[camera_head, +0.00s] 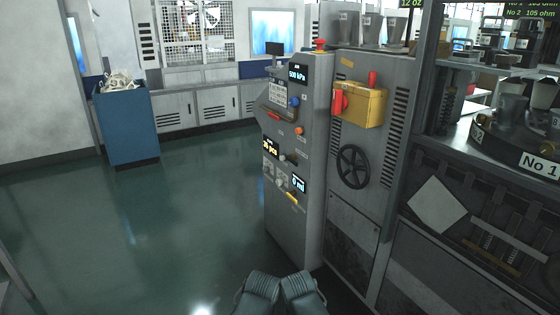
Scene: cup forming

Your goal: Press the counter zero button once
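A tall grey machine cabinet (294,210) stands in the middle, its control panel facing left. On the panel a yellow counter display (271,148) reads a number that looks like 20 pcs. Small dials and switches sit below and right of it, near a display reading 0 ml (298,184). An orange button (299,131), a blue knob (294,102) and a red control (274,116) sit higher up. The labels are too small to read, so I cannot tell which control is the counter zero button. No gripper fingers of mine show; two dark grey parts of mine are at the bottom edge.
A yellow box with red levers (361,104) and a black handwheel (353,166) are on the machine's right face. A rotary table marked No 1 (538,164) stands at the right. A blue bin (127,124) stands at the left. The green floor (140,225) left of the machine is clear.

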